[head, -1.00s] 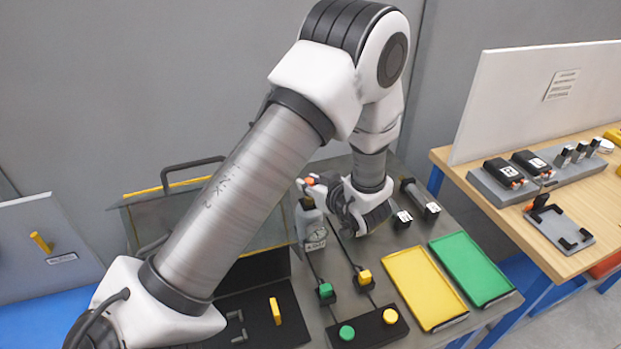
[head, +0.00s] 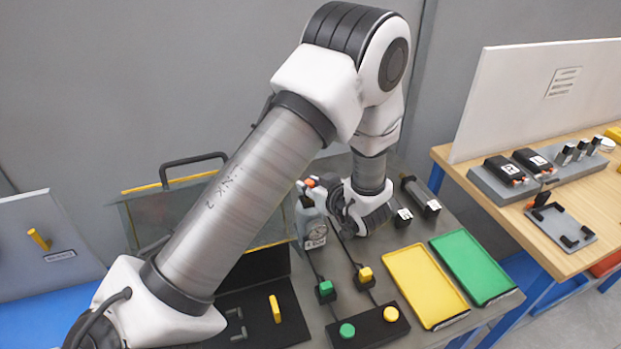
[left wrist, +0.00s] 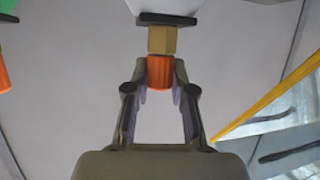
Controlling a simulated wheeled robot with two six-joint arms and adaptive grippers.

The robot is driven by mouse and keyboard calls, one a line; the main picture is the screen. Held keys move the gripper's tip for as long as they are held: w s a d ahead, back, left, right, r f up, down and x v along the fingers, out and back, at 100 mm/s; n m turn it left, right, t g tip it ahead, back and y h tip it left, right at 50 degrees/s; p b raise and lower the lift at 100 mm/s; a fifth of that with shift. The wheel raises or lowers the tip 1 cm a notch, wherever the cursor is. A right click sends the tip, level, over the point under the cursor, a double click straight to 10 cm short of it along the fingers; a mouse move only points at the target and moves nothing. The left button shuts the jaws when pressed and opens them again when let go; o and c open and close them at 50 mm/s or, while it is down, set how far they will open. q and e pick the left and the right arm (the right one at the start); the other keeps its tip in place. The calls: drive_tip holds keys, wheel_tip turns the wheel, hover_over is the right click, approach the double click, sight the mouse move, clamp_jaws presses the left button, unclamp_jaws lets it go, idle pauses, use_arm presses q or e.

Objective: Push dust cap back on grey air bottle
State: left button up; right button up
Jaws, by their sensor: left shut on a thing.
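The grey air bottle (head: 312,225) stands upright on the dark bench in the head view, beside my left gripper. Only its whitish edge shows at the top of the left wrist view. A brass fitting (left wrist: 162,40) comes from it towards my gripper. The orange dust cap (left wrist: 160,73) lies in line with the fitting, its far end meeting the brass; how deep it sits cannot be told. My left gripper (left wrist: 160,92) is shut on the cap, one fingertip on each side. In the head view the gripper partly hides the bottle's right side. My right gripper is not in view.
Green and yellow buttons on a black box (head: 368,328) stand in front of the bottle. A yellow tray (head: 424,285) and a green tray (head: 471,267) lie to the right. Dark cylinders (head: 420,198) lie right of my gripper. A clear-sided case stands left.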

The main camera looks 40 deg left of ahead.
use_arm(q)
drive_tip(key=o, duration=0.9)
drive_tip(key=v, duration=0.7)
drive_tip(key=shift+d, duration=0.2)
